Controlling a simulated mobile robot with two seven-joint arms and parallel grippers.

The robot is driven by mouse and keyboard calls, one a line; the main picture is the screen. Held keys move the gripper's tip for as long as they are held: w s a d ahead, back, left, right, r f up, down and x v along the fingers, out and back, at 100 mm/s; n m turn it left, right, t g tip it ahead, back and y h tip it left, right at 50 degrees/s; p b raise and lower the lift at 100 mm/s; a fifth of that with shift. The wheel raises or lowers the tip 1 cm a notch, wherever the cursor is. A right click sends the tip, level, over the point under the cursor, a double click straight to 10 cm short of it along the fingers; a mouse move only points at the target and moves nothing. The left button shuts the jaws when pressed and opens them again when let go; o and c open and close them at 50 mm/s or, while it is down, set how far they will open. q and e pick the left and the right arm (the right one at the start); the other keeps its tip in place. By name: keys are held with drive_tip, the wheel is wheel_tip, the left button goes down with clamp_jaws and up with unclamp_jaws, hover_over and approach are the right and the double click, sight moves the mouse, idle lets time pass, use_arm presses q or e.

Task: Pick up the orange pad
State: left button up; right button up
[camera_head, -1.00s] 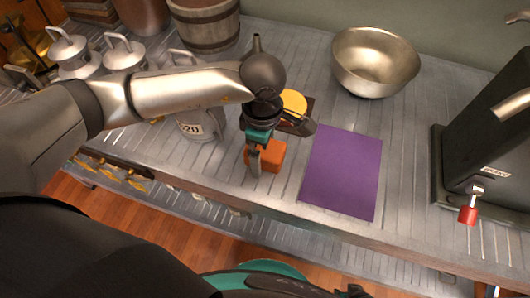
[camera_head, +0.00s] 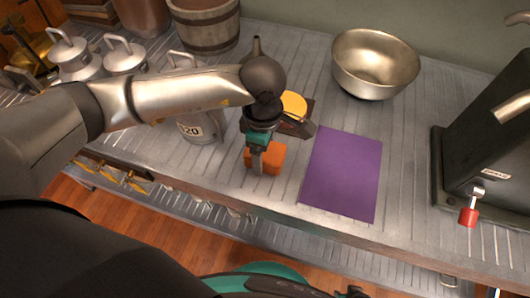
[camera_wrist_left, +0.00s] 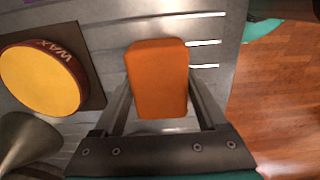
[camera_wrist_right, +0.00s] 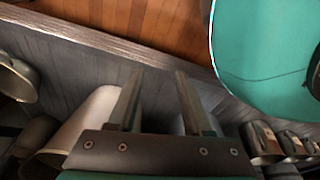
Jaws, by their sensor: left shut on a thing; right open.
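The orange pad (camera_head: 271,159) is a small rounded block near the front edge of the metal counter, left of the purple sheet. In the left wrist view the orange pad (camera_wrist_left: 158,78) sits between the two fingers. My left gripper (camera_head: 257,165) comes down over it from above and is shut on it, with a finger along its near left side. Whether the pad touches the counter is hard to tell. My right gripper (camera_wrist_right: 155,90) is open and empty in the right wrist view. It is not seen in the head view.
A round yellow wax tin (camera_wrist_left: 40,78) sits on a dark base just beside the pad. A purple sheet (camera_head: 342,174) lies to the right. A metal bowl (camera_head: 374,64) stands behind, a grey jug (camera_head: 199,124) to the left, and a dark machine (camera_head: 490,140) at far right.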

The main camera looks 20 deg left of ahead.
use_arm(q)
drive_tip(key=shift+r, duration=0.15)
drive_tip(key=shift+r, duration=0.25)
wheel_tip(320, 180, up, 8)
drive_tip(key=p, duration=0.2)
drive_tip(key=shift+r+p, duration=0.1)
drive_tip(key=shift+p, duration=0.2)
drive_tip(key=shift+r, duration=0.55)
use_arm(e)
drive_tip(key=shift+s+d, duration=0.4)
drive_tip(key=shift+s, duration=0.35)
drive_tip(key=shift+s+d, duration=0.4)
drive_tip(key=shift+s, duration=0.35)
drive_tip(key=shift+s+d, duration=0.4)
drive_tip(key=shift+s, duration=0.35)
